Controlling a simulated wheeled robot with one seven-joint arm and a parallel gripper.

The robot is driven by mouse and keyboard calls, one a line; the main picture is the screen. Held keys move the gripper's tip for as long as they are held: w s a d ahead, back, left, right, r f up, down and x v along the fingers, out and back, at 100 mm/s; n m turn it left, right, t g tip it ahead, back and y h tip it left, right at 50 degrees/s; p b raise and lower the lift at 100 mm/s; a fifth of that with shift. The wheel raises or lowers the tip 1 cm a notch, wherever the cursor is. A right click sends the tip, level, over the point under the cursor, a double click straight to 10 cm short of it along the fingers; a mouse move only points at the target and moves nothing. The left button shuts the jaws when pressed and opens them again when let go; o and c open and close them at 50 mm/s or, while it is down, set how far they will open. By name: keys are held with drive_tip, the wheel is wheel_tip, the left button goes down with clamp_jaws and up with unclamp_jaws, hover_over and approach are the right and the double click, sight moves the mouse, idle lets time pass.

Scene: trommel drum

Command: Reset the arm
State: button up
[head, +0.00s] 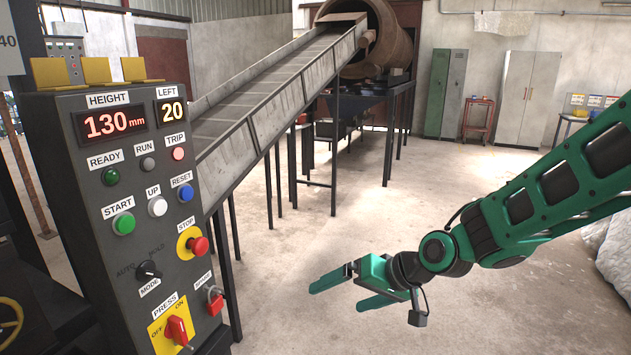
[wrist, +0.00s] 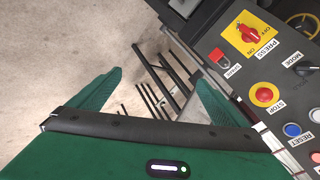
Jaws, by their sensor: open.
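My green arm reaches in from the right in the head view. My gripper (head: 340,292) is open and empty, held in free air to the right of the control panel (head: 112,240). Its two green fingers point left, toward the panel, and are apart from it. In the wrist view my gripper (wrist: 155,95) shows both fingers spread, with floor and dark metal legs beyond them. The panel also shows at the right of the wrist view, with its red press switch (wrist: 249,32) and red stop button (wrist: 264,95). Nothing is between the fingers.
A sloping conveyor (head: 280,85) on dark legs rises behind the panel to a rusty drum (head: 385,35). Lockers (head: 445,92) and a pale cabinet (head: 527,98) stand at the back wall. The concrete floor (head: 330,225) around my gripper is clear.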

drive_tip(key=s+d+m+g+h, duration=0.1)
drive_tip(key=s+d+h, duration=0.25)
drive_tip(key=d, duration=0.75)
drive_tip(key=s+d+m+h, duration=0.1)
drive_tip(key=s+d+h, duration=0.25)
drive_tip(key=d, duration=0.75)
drive_tip(key=s+d+r+m+g, duration=0.2)
drive_tip(key=s+d, duration=0.4)
drive_tip(key=s, duration=0.4)
drive_tip(key=s+d+r+m+g, duration=0.2)
drive_tip(key=s+d, duration=0.4)
drive_tip(key=s, duration=0.3)
drive_tip(key=shift+s+d+m+h, duration=0.3)
drive_tip(key=shift+s+d+m, duration=0.1)
drive_tip(key=shift+m, duration=0.1)
